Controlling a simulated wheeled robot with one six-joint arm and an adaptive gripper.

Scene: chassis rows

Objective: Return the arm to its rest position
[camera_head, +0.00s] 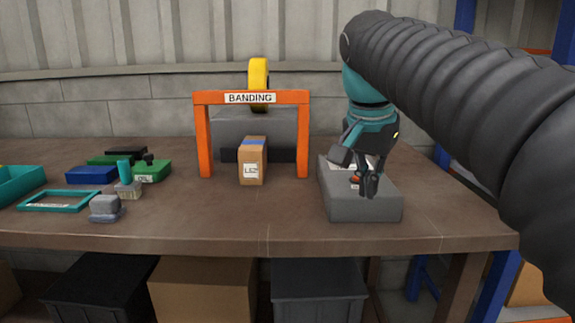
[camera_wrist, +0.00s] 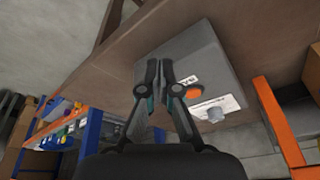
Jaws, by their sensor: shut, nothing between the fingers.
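My gripper (camera_head: 368,186) hangs from my dark ribbed arm at the right of the head view, fingers pointing down. It is shut and empty, in front of or above a grey box (camera_head: 360,207) on the bench. In the wrist view the gripper's fingertips (camera_wrist: 166,62) are together, and the grey box (camera_wrist: 214,55) lies beyond them. The box carries an orange button (camera_wrist: 194,91), a grey knob (camera_wrist: 215,114) and white labels. Whether the fingertips touch the box cannot be told. The arm hides part of the bench's right side.
An orange frame marked BANDING (camera_head: 250,97) stands mid-bench with a cardboard box (camera_head: 253,162) in front. Blue, green and black bins (camera_head: 92,175), a teal frame (camera_head: 58,200) and a brush-like item (camera_head: 127,187) lie left. Crates sit below the bench. The front middle of the bench (camera_head: 210,220) is clear.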

